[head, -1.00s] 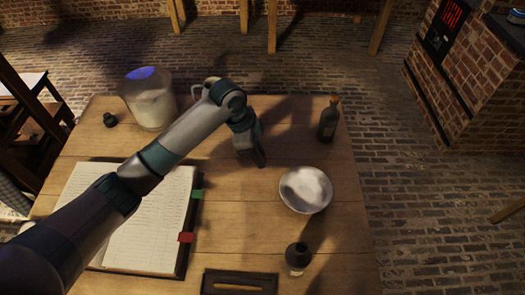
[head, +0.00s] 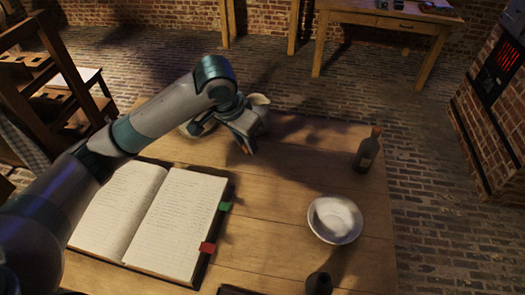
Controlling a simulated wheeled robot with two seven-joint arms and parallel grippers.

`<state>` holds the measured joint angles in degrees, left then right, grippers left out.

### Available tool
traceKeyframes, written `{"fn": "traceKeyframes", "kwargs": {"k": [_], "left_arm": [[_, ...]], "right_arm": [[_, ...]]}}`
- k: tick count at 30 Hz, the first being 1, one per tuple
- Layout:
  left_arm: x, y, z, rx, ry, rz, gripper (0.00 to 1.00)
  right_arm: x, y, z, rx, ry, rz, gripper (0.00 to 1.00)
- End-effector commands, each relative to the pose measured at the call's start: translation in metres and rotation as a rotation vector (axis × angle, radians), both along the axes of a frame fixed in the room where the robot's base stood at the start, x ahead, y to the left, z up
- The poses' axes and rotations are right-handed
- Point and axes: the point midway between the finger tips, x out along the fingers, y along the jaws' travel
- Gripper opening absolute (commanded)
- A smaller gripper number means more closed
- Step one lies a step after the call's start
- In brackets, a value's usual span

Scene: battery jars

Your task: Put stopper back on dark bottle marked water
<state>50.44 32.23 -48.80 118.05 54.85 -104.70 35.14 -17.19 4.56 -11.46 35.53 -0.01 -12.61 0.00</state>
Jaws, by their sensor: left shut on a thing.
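A dark bottle (head: 366,155) stands upright at the table's back right; its top looks brownish, and its label is too small to read. A second dark-topped vessel (head: 318,284) is cut off at the bottom edge. My left gripper (head: 245,147) is over the back middle of the table, left of the dark bottle and apart from it. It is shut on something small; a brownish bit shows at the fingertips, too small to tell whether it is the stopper. My right gripper is not in view.
A white bowl (head: 335,219) stands front right of the gripper. An open book (head: 147,215) lies at left. A pale jug (head: 259,101) is behind the gripper. My arm mostly hides the glass jar. Bare tabletop lies between gripper and bottle.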

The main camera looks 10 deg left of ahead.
Motion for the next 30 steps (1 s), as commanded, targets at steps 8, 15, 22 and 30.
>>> {"fn": "traceKeyframes", "kwargs": {"k": [8,15,22,30], "left_arm": [[-0.014,0.037,0.034,0.001,-0.003,0.309,0.02],[-0.024,0.054,0.048,0.0,-0.002,0.464,0.02],[-0.026,0.057,0.051,0.0,0.001,0.495,0.02],[-0.025,0.057,0.05,0.0,0.001,0.493,0.02]], "right_arm": [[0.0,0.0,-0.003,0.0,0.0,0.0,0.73],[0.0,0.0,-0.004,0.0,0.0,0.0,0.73],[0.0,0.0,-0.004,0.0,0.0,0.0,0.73],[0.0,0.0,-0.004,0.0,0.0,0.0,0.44]]}}
